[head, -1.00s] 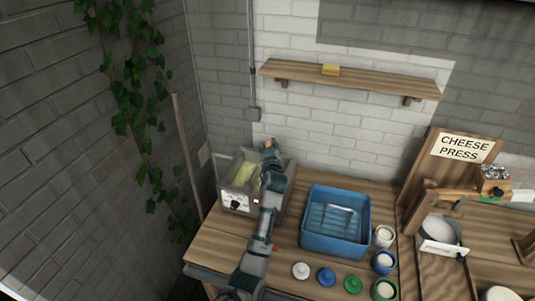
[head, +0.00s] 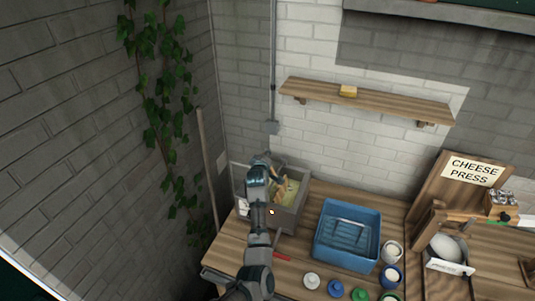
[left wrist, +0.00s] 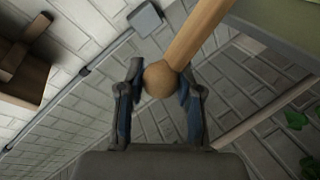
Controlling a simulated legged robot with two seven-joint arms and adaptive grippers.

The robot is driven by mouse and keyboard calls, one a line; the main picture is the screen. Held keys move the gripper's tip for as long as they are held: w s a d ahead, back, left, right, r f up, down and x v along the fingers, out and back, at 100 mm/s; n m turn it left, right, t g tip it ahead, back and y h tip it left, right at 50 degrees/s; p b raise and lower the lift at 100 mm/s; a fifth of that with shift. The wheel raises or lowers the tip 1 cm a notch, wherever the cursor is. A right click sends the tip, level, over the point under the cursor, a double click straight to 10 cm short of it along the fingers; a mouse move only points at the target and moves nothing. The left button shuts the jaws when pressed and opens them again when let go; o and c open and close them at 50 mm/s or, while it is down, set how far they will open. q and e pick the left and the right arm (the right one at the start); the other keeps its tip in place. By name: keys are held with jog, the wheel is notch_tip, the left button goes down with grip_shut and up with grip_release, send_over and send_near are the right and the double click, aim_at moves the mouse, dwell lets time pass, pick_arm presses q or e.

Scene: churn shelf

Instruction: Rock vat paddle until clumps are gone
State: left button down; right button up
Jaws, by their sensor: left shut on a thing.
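The grey vat (head: 292,218) stands at the left end of the wooden bench, with pale yellow contents (head: 291,190) inside. Whether clumps are in it is too small to tell. The wooden paddle (head: 280,188) leans in the vat. My left arm reaches over the vat's left side and hides part of its front. My left gripper (head: 270,168) is at the paddle's top. In the left wrist view the gripper (left wrist: 158,82) is shut on the round knob of the paddle handle (left wrist: 195,38), one finger on each side. My right gripper is not in view.
A blue tub (head: 346,255) stands right of the vat, with small pots (head: 391,252) and coloured lids (head: 335,288) nearby. The cheese press (head: 470,190) is farther right. A wall shelf (head: 380,102) hangs above. A wall with ivy (head: 165,120) closes the left.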

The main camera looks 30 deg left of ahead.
pick_arm(q)
jog(key=shift+s+a+f, duration=0.1)
jog(key=shift+a+f, duration=0.2)
jog(key=shift+f, duration=0.25)
jog(key=c, duration=0.8)
grip_release()
jog(key=shift+o, duration=0.2)
jog(key=shift+w+a, duration=0.2)
jog(key=shift+w, duration=0.05)
jog(key=shift+s+d+r, duration=0.2)
jog(key=shift+s+d, duration=0.05)
jog(key=shift+s, duration=0.15)
jog(key=v, duration=1.1)
jog(key=shift+f, duration=0.15)
